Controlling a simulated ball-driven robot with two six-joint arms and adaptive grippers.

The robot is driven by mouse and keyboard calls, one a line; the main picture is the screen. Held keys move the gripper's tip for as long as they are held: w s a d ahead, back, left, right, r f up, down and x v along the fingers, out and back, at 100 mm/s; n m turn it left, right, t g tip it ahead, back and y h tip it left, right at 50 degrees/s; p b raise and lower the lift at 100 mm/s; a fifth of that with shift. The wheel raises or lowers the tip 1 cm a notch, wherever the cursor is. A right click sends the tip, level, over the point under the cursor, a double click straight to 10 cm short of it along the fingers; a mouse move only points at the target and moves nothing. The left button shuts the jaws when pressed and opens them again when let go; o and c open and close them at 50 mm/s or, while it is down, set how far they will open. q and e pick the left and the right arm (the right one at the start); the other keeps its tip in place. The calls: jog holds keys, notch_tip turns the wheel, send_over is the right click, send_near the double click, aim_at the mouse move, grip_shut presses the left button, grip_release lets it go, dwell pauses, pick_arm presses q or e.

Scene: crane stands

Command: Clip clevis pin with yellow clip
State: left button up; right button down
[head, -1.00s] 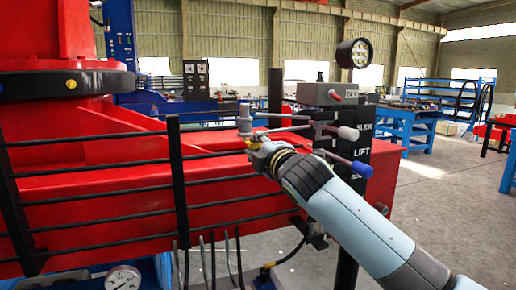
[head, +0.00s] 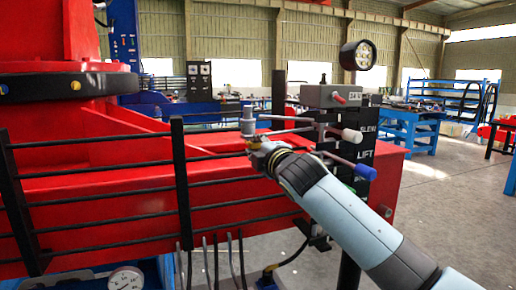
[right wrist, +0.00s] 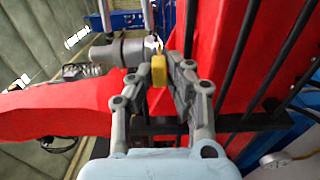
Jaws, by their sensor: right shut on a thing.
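The yellow clip (right wrist: 158,70) stands between the fingers of my right gripper (right wrist: 159,76) in the right wrist view, and the gripper is shut on it. In the head view my right gripper (head: 258,152) is just below the grey clevis pin (head: 248,122), which stands upright at the red crane beam. In the right wrist view the grey pin (right wrist: 118,53) lies sideways, its narrower end pointing at the clip's top. The clip is right at this end; I cannot tell whether it touches or sits around the pin. My left gripper is not in view.
Levers with a white knob (head: 351,136) and a blue knob (head: 365,172) are close to my right arm. A grey control box (head: 331,96) and a black post stand behind them. Black rails (head: 180,185) run along the red beam (head: 110,205). Open floor is at the right.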

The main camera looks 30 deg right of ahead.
jog(key=shift+w, duration=0.2)
jog(key=c, duration=1.2)
grip_release()
jog(key=shift+s, duration=0.1)
jog(key=shift+p+v, duration=0.7)
jog(key=shift+v, duration=1.65)
jog(key=shift+s, duration=0.1)
jog(key=shift+s, duration=0.1)
